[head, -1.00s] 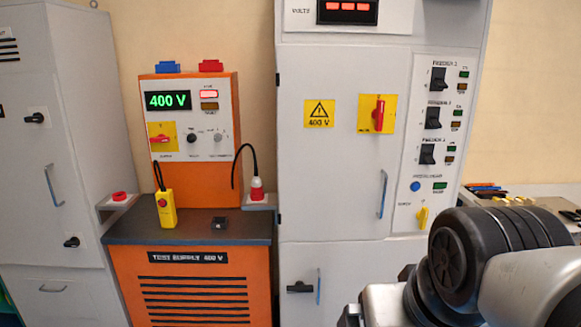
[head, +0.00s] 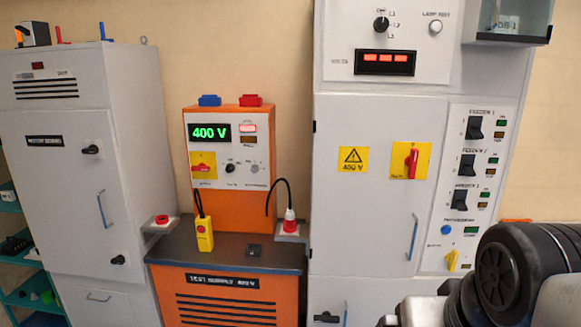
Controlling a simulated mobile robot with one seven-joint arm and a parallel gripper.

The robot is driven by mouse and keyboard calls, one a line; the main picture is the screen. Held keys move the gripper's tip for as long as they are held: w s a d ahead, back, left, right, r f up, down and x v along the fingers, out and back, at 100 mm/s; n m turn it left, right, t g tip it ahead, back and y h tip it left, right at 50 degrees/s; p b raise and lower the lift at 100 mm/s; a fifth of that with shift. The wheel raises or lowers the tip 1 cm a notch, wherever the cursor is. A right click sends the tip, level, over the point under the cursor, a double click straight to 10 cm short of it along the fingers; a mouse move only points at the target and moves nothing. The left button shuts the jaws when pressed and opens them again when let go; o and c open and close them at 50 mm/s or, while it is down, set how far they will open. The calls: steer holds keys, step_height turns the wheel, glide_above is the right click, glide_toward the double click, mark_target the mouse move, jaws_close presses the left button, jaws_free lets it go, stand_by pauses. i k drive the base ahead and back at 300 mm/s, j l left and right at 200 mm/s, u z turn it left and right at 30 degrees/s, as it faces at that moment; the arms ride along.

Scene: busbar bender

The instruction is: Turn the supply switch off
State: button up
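The orange test supply unit (head: 236,117) stands left of centre, with its green display reading 400 V. On its panel is a red rotary switch (head: 202,168) on a yellow plate, its handle lying about level; the lettering is too small to read. A second red rotary switch (head: 412,162), on a yellow plate on the tall grey cabinet (head: 350,215), has its handle upright. Part of my arm shows at the lower right, in front of the cabinet's right side. My gripper is not in view, and nothing of mine touches either switch.
A yellow pendant box (head: 204,234) and a plug with a red band (head: 290,222) hang by cables near the supply. A red button (head: 161,219) sits on a side ledge. A grey cabinet (head: 75,170) stands at left. The dark supply bench top (head: 224,256) is mostly clear.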

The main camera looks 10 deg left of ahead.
mark_target(202, 167)
steer(key=i+j, duration=0.2)
steer(key=j, duration=0.15)
steer(key=i+j+z, duration=0.1)
steer(key=i+j, duration=0.35)
steer(key=j, duration=0.2)
steer(key=i+j+z, duration=0.1)
steer(key=j, duration=0.25)
steer(key=i+j+z, duration=0.1)
steer(key=i+j, duration=0.35)
steer(key=j, duration=0.3)
steer(key=i+j+z, duration=0.1)
steer(key=j, duration=0.3)
steer(key=i, duration=0.1)
